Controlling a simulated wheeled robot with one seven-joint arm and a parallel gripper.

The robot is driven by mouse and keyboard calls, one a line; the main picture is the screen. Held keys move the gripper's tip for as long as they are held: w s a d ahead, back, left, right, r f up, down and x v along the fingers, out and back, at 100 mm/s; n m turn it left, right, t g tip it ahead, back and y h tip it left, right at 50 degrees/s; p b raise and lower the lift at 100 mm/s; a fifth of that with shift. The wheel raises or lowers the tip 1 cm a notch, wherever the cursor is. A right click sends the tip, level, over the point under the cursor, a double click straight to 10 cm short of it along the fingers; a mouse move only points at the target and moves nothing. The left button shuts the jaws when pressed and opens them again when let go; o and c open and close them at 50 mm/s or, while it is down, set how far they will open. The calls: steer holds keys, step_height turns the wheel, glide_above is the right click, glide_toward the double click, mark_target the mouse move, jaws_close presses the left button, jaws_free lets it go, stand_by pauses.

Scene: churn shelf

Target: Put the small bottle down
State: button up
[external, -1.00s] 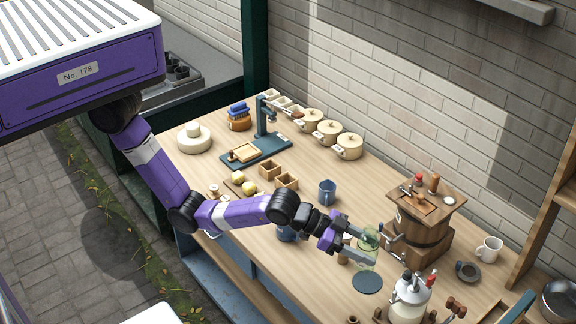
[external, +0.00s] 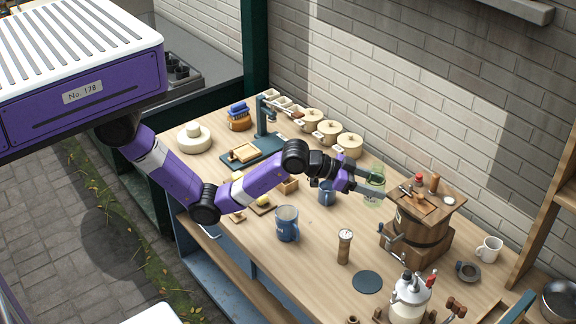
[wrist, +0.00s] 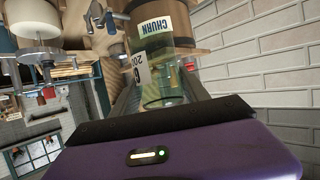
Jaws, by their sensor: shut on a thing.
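The small bottle, clear green glass (external: 374,199), is in my gripper (external: 371,187), just left of the wooden churn. It looks upright and held above the table; its base does not clearly touch the tabletop. In the wrist view the glass (wrist: 164,82) fills the space between the fingers, with a pale label with print on its side. My gripper (wrist: 158,88) is shut on it there. A dark round mat (external: 367,282) lies bare on the table, nearer the front edge than the bottle.
The wooden churn (external: 413,237) with a tool-topped lid stands close right of the bottle. A pepper mill (external: 344,246), a blue mug (external: 287,224) and a smaller blue mug (external: 326,193) stand to the left. Wood between mill and churn is clear.

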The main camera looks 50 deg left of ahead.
steer(key=w+a+n+t+y+b, duration=0.1)
steer(key=w+a, duration=0.6)
steer(key=a, duration=0.2)
steer(key=f, duration=1.9)
steer(key=shift+s+f, duration=0.2)
steer(key=shift+f, duration=0.2)
steer(key=shift+f, duration=0.15)
steer(key=o, duration=1.5)
